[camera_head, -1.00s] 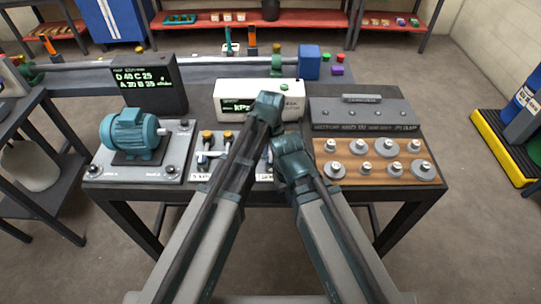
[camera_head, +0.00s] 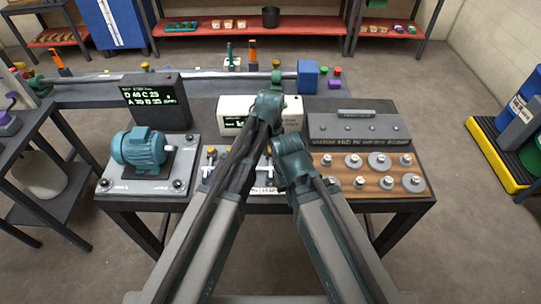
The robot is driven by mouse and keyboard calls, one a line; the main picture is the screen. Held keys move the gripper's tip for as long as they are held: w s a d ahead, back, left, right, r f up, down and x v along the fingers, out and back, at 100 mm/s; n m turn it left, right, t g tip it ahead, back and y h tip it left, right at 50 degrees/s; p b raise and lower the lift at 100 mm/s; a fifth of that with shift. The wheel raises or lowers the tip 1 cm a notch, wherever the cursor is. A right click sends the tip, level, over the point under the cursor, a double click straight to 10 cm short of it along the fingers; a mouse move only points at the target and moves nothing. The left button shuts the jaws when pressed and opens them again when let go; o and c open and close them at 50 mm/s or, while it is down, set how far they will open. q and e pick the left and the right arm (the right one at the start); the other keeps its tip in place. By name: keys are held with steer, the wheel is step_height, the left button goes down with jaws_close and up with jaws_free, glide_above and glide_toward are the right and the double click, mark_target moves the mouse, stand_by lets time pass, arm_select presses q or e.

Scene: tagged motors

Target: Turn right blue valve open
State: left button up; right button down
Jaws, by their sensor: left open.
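A small valve panel (camera_head: 211,171) with yellow-topped fittings and pale pipes sits at the front middle of the bench (camera_head: 345,202). My arms cover much of it. The right blue valve cannot be made out clearly; only small bits show between the arm links. My left gripper (camera_head: 266,160) is open, near the panel's right part and largely hidden by my arms. I cannot tell whether it touches anything. My right arm reaches up beside it, and its gripper is hidden.
A teal motor (camera_head: 139,150) on a grey plate stands left. A black display (camera_head: 158,102) and a white meter box (camera_head: 292,112) stand behind. A wooden board (camera_head: 386,184) with several metal weights lies right, before a grey case (camera_head: 359,128).

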arm_select(q)
step_height(320, 180, up, 5)
steer(key=p, duration=0.4)
steer(key=shift+r, duration=0.1)
arm_select(e)
step_height(320, 180, up, 5)
steer(key=shift+r, duration=0.1)
arm_select(q)
steer(key=s+a+n, duration=0.6)
steer(key=a, duration=0.3)
steer(key=s+a+n, duration=0.5)
steer(key=a, duration=0.3)
steer(key=s+d+f+m+b, duration=0.1)
steer(key=s+d+f+b, duration=0.1)
steer(key=d, duration=0.3)
steer(key=s+d+f+m+y+b, duration=0.1)
steer(key=s+d+m, duration=0.1)
steer(key=d, duration=0.4)
steer(key=shift+s+f+b, duration=0.35)
steer(key=shift+s+b, duration=0.05)
steer(key=shift+s, duration=0.3)
arm_select(e)
step_height(320, 180, down, 4)
steer(key=shift+r, duration=0.1)
